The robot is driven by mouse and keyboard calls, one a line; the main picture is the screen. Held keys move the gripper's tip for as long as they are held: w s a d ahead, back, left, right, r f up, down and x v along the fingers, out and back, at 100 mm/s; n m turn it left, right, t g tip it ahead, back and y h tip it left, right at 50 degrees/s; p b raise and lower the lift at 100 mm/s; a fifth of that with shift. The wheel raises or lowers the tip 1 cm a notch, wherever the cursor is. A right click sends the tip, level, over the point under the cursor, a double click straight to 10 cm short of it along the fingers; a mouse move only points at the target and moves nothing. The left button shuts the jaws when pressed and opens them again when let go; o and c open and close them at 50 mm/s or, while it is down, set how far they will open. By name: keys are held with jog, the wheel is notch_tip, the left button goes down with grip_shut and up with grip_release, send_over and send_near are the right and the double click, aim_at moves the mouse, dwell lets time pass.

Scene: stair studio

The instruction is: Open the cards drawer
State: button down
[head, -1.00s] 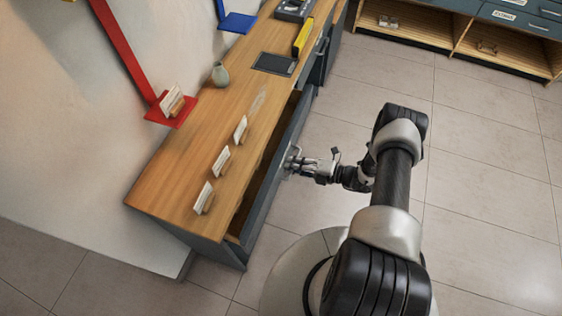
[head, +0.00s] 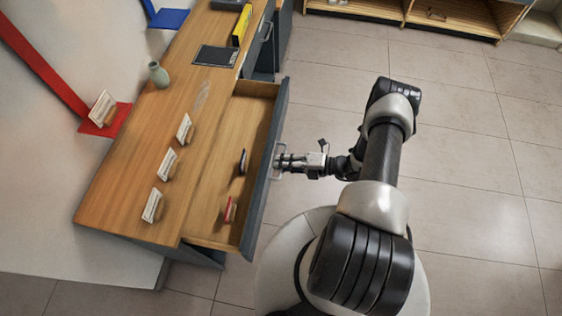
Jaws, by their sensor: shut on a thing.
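The drawer (head: 265,195), with a grey front and pale wooden inside, stands well out from the wooden counter in the head view. My gripper (head: 281,161) is shut on the metal handle (head: 275,176) at the middle of the drawer front, reaching from the right. The fingertips partly hide the handle.
Several small cards in wooden holders stand along the counter (head: 140,170), near a green vase (head: 159,75) and a dark flat panel (head: 216,56). Another grey front with a handle (head: 262,40) lies beyond the drawer. The tiled floor (head: 470,200) on the right is clear.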

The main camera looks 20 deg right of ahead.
jog(key=shift+r, duration=0.1)
jog(key=c, duration=2)
grip_release()
jog(key=v, duration=1.2)
